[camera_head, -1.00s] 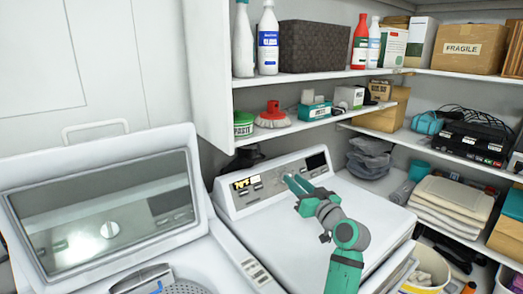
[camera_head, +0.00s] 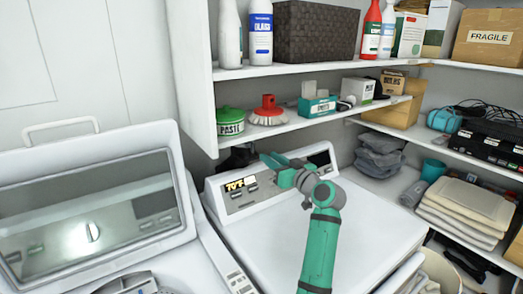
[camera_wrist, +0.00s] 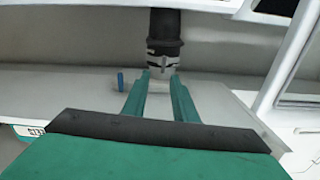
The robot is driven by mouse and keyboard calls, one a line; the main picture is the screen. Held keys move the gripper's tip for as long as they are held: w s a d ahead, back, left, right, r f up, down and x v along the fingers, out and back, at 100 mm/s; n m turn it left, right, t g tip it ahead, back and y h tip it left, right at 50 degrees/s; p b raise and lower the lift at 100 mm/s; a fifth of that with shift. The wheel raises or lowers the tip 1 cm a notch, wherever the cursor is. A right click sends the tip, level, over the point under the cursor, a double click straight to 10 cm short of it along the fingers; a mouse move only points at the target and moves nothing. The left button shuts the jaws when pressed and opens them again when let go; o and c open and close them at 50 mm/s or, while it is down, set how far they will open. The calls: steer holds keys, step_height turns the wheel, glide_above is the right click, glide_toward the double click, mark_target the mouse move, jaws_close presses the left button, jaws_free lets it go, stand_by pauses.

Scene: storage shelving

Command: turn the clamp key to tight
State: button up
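A black hose or pipe end (camera_wrist: 165,28) hangs at the top middle of the wrist view. A grey metallic clamp band (camera_wrist: 163,61) circles its lower end. A small light-grey tab on the band, possibly the clamp key, shows between my fingertips; its turned position is unclear. My gripper (camera_wrist: 161,76) is open, its two green fingers apart, with the tips just below or at the band. I cannot tell whether they touch it. In the head view my gripper (camera_head: 271,161) is over the back of the white washer, near a dark object (camera_head: 238,157) behind the control panel.
A small blue peg (camera_wrist: 120,79) stands left of my fingers. The washer's control panel (camera_head: 240,187) lies under my gripper. The shelf above holds a green paste tub (camera_head: 230,121) and a red-handled brush (camera_head: 267,110). An open-lidded washer (camera_head: 90,220) is at left.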

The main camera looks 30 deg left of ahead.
mark_target(254, 148)
steer(key=x, duration=0.5)
steer(key=s+x, duration=0.1)
steer(key=x, duration=0.1)
steer(key=shift+w+a+r, duration=0.1)
steer(key=shift+a, duration=0.4)
steer(key=shift+w+a, duration=0.1)
steer(key=shift+w, duration=0.15)
jaws_close()
